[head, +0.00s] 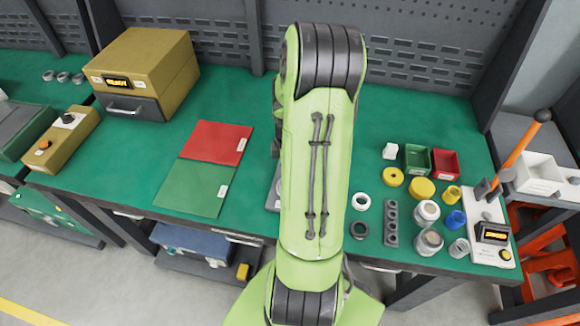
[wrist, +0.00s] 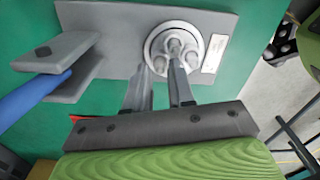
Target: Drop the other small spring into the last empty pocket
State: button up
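In the wrist view, my gripper (wrist: 169,68) points at a white round part (wrist: 151,42) on a grey plate (wrist: 112,22). Several small grey round pieces (wrist: 191,59) show inside the part's ring, but I cannot tell which are springs or which pocket is empty. The two fingertips are a small distance apart, at the near edge of the part. Whether a spring is between them is too small to tell. In the head view, my arm hides the gripper and the round part. Only the plate's left edge (head: 272,196) shows.
In the head view, a dark strip with holes (head: 391,236), rings, cups and small bins (head: 445,163) stand right. Red (head: 215,142) and green mats (head: 193,187) lie left.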

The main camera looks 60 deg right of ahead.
jog(key=shift+r+p, duration=1.45)
jog(key=shift+r, duration=0.35)
jog(key=shift+o, duration=0.2)
jog(key=o, duration=0.5)
jog(key=shift+r+p, duration=1.15)
jog(key=shift+r, duration=0.3)
